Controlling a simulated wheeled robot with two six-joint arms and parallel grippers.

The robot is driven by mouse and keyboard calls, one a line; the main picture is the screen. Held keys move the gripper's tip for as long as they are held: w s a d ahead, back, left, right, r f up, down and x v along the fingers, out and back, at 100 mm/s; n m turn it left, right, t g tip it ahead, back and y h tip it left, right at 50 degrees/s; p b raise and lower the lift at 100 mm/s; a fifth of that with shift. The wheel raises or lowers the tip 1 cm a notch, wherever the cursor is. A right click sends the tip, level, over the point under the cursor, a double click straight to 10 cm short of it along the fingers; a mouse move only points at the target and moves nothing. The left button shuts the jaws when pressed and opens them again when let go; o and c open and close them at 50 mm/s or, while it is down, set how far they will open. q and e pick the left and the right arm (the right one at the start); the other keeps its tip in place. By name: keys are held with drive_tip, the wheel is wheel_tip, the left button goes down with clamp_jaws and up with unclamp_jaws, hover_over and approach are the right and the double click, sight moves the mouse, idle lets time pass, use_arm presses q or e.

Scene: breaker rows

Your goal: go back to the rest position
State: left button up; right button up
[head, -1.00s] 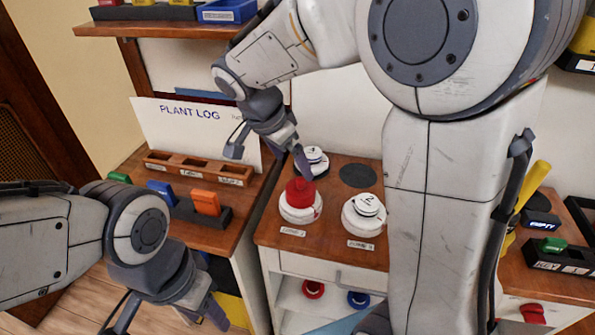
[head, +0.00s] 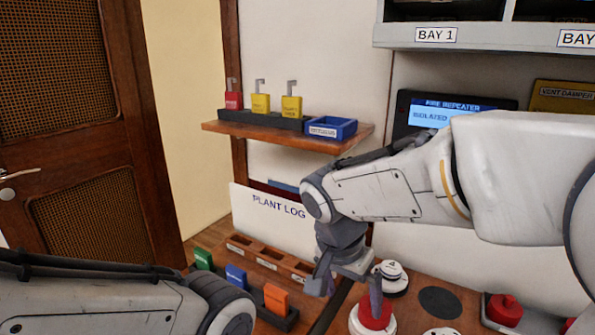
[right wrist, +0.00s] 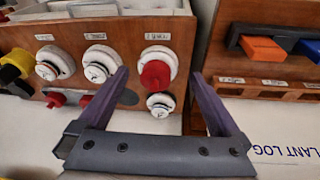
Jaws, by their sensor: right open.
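My right gripper (head: 348,287) is open and empty in the head view, with one finger in front of a red-topped white round unit (head: 375,314). In the right wrist view its two fingers (right wrist: 160,76) stand wide apart, and the red top (right wrist: 156,74) shows between them, farther off. I cannot tell the exact gap, but nothing is gripped. My left arm (head: 110,305) comes in at the bottom left of the head view; its gripper is out of the picture.
A wooden door (head: 85,130) is far left.

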drive_tip(key=s+a+f+n+y+p, duration=0.1)
drive_tip(key=s+a+n, duration=0.2)
drive_tip(key=s+n, duration=0.4)
drive_tip(key=s+a+f+n+g+y+p, duration=0.1)
drive_tip(key=s+a+n+y+p, duration=0.1)
drive_tip(key=s+n, duration=0.6)
drive_tip(key=shift+s+a+g+y, duration=0.3)
drive_tip(key=shift+s+a, duration=0.3)
drive_tip(key=shift+s, duration=0.35)
